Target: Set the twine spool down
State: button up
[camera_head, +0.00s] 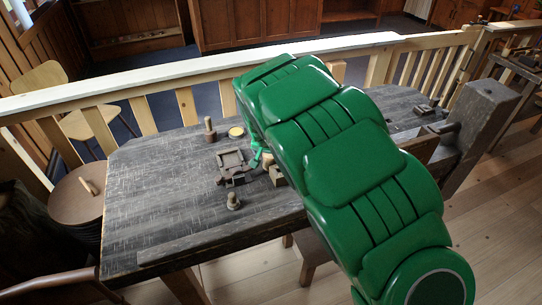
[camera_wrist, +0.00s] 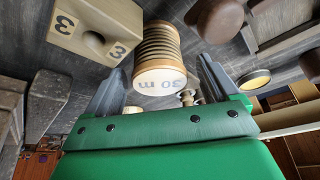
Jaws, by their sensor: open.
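The twine spool (camera_wrist: 159,58) is in the wrist view, a ribbed brown cylinder with a pale end cap marked "30 m" facing the camera. My gripper (camera_wrist: 160,82) is open, with one grey finger on each side of the spool. Gaps show between the fingers and the cap. The spool's far end points at the dark table, and I cannot tell its exact contact there. In the head view my gripper (camera_head: 262,157) is low over the workbench (camera_head: 150,190), mostly hidden behind my green arm. The spool is hard to make out there.
A pale block marked "3" (camera_wrist: 95,25) stands close beside the spool. A wooden tray-like piece (camera_head: 232,160), two turned wooden pieces (camera_head: 210,130) (camera_head: 233,201) and a yellow-topped disc (camera_head: 236,132) are nearby. The bench's left part is clear.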

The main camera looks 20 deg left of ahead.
jog(key=v, duration=1)
jog(key=shift+r, duration=0.15)
